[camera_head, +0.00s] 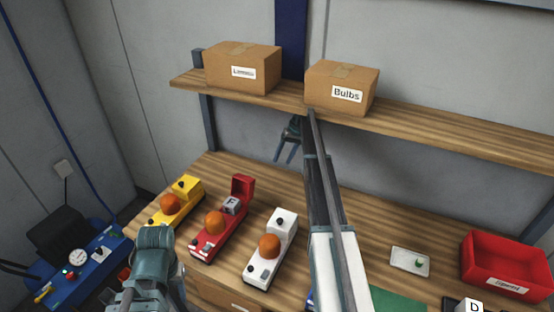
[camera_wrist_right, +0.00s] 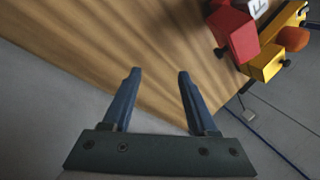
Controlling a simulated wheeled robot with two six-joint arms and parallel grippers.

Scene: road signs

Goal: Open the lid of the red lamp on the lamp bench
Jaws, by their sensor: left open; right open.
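The red lamp (camera_head: 207,243) stands on the wooden lamp bench (camera_head: 185,262) between a yellow and a white lamp. Its red lid (camera_head: 243,185) stands raised at the far end, showing a grey compartment marked F (camera_head: 232,205). The lid also shows at the top right of the right wrist view (camera_wrist_right: 238,38). My right gripper (camera_head: 283,159) is open and empty, beyond and right of the lid, near the back of the bench. Its fingers (camera_wrist_right: 157,75) touch nothing. My left gripper (camera_head: 155,240) is near the bench's front left; its fingertips are not clearly seen.
The yellow lamp (camera_head: 187,187) and white lamp (camera_head: 285,218) have their lids down. A shelf (camera_head: 430,132) with two cardboard boxes (camera_head: 241,66) (camera_head: 341,88) hangs above. A red bin (camera_head: 505,262) and a small white plate (camera_head: 409,261) are on the right.

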